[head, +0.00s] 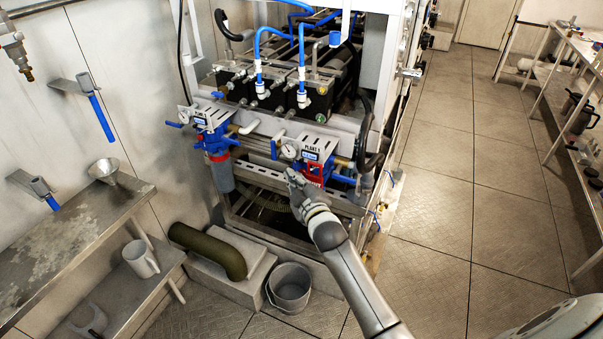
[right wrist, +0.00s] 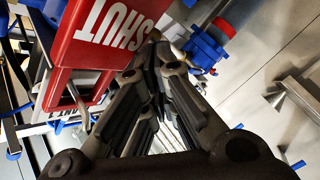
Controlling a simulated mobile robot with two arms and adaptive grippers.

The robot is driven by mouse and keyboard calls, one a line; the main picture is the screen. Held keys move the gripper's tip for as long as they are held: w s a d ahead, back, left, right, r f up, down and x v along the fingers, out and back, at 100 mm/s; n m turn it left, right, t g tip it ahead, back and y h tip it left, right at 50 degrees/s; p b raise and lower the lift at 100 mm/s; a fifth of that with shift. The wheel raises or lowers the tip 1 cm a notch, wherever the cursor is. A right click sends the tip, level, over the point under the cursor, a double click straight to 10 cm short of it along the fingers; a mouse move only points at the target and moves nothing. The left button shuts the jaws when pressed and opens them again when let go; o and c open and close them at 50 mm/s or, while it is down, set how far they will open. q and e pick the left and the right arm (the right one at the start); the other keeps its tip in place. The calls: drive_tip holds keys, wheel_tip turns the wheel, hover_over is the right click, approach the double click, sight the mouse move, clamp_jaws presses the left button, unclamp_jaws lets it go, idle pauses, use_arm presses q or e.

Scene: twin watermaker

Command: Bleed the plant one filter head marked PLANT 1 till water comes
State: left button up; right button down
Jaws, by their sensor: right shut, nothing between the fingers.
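The filter head with the PLANT 1 sign (head: 318,146) is on the front of the machine frame in the head view. A small metal lever or pin (right wrist: 78,108) sticks out near the block. I cannot tell whether the fingers touch anything. My left gripper is out of view.
A second filter head (head: 213,140), blue and red, is to the left. A grey bucket (head: 290,285) stands on the floor below. The floor at right is clear.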

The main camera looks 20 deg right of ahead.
drive_tip(key=shift+w+d, duration=0.3)
drive_tip(key=shift+d, duration=0.1)
idle(0.3)
idle(1.1)
drive_tip(key=shift+s+a, duration=0.6)
drive_tip(key=shift+a, duration=0.1)
drive_tip(key=s+a+p, duration=0.1)
drive_tip(key=s+a, duration=0.2)
drive_tip(key=shift+s+a+p, duration=0.1)
drive_tip(key=shift+a+p, duration=0.2)
drive_tip(key=shift+a, duration=0.1)
idle(0.4)
